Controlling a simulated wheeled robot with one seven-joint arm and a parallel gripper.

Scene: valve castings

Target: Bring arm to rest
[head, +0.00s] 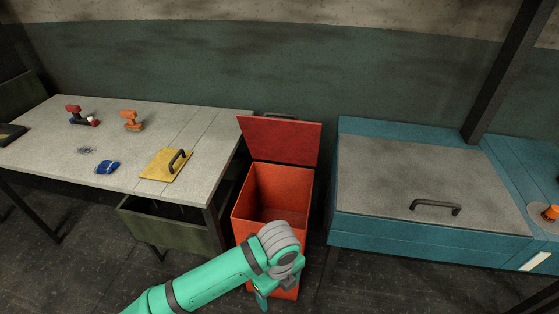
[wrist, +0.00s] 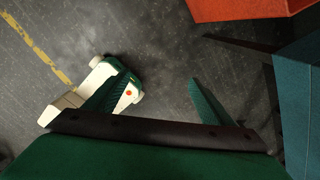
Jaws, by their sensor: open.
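My green arm reaches in from the bottom of the head view and bends at a grey wrist. My gripper (head: 264,298) points down in front of the red bin (head: 240,232), and the gripper's fingers are partly hidden there by the wrist. In the wrist view my gripper (wrist: 160,84) has its two green fingers wide apart with nothing held between them. The floor lies below the fingers. The bin's red edge (wrist: 245,8) shows at the top right of the wrist view, apart from the fingers.
The bin's lid (head: 282,140) stands open. A grey table (head: 55,150) at left holds a yellow plate with a handle (head: 160,165), a blue object (head: 106,168), an orange object (head: 131,120) and a red-black object (head: 80,115). A teal cabinet (head: 400,232) with a handled lid (head: 400,170) stands at right.

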